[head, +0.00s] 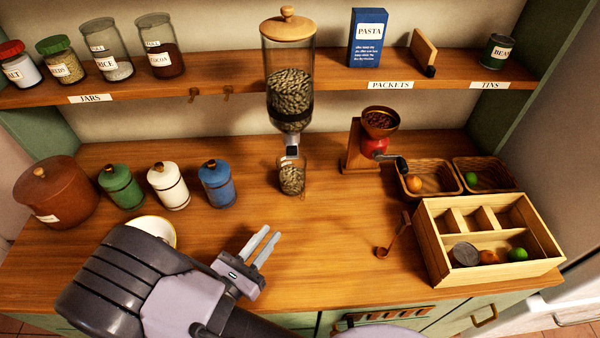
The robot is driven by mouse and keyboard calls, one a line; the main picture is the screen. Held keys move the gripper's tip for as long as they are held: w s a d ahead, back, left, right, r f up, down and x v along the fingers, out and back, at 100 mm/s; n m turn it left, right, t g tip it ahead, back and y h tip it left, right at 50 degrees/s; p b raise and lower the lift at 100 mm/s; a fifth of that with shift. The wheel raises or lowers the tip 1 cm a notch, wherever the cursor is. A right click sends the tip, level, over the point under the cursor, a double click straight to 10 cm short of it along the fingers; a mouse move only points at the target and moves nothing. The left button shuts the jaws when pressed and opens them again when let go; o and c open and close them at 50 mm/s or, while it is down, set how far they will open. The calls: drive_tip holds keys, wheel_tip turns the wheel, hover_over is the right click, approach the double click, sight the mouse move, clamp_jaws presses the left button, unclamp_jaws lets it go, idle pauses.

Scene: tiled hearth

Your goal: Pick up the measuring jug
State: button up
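A small clear glass vessel (292,178), which looks like the measuring jug, stands upright on the wooden counter (340,245). It sits beneath the spout of a tall glass dispenser (289,95) and holds dark beans or pellets. Reddish marks show near its rim; I cannot make out a handle. My gripper (271,233) is in front of the jug and a little left of it, apart from it. Its two fingers are parallel with an empty gap between them.
Green (121,188), white (168,187) and blue (217,185) canisters stand left. A red grinder (374,145), a wooden scoop (394,238) and a divided crate (432,240) are right. A pale bowl (154,226) is partly behind my arm. The counter between gripper and scoop is clear.

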sight(302, 191)
drive_tip(key=b+x, duration=0.5)
drive_tip(key=x, duration=1.1)
drive_tip(key=shift+w+f, duration=0.15)
clamp_jaws()
idle(0.6)
